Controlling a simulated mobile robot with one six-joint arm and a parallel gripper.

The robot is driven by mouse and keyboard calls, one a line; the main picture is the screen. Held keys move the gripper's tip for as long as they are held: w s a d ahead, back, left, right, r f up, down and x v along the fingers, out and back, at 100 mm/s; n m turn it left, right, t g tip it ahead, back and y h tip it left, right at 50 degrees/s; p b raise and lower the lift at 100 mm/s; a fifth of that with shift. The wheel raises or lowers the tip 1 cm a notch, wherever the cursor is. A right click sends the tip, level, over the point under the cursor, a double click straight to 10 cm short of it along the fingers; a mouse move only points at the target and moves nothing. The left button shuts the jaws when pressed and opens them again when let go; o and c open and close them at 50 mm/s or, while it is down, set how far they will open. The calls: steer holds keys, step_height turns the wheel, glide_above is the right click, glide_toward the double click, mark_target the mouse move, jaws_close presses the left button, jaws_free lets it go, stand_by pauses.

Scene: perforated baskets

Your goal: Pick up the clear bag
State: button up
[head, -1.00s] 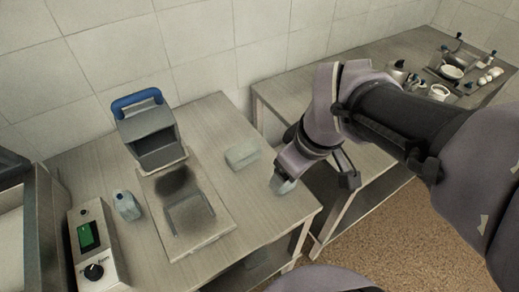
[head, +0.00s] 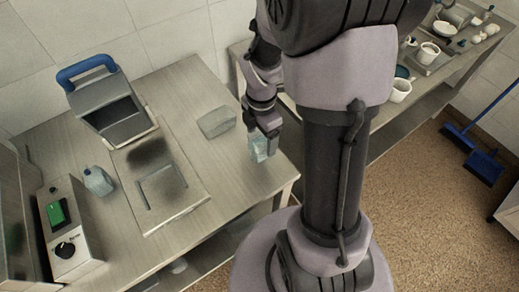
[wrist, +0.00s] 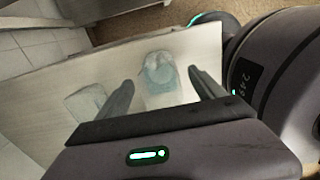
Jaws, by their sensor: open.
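The clear bag (head: 262,150), pale blue and see-through, stands near the right edge of the metal table. My gripper (head: 267,130) is right above it, pointing down, and hides part of it in the head view. In the wrist view the clear bag (wrist: 160,74) shows between the two open fingers (wrist: 161,80), with a gap on both sides. I cannot tell how far down the fingers reach beside it.
A clear box (head: 217,122) lies left of my gripper; it also shows in the wrist view (wrist: 86,102). A blue-handled machine (head: 105,100), a flat plate (head: 160,184), a small bottle (head: 98,181) and a control box (head: 66,232) stand further left. A second table stands behind.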

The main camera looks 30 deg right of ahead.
mark_target(261, 148)
step_height(261, 148, down, 6)
steer(key=b, duration=0.3)
steer(key=shift+a+r, duration=0.1)
steer(key=shift+s+r, duration=0.1)
steer(key=shift+r, duration=0.05)
steer(key=shift+c, duration=0.7)
steer(key=c, duration=1.5)
steer(key=shift+o, duration=0.2)
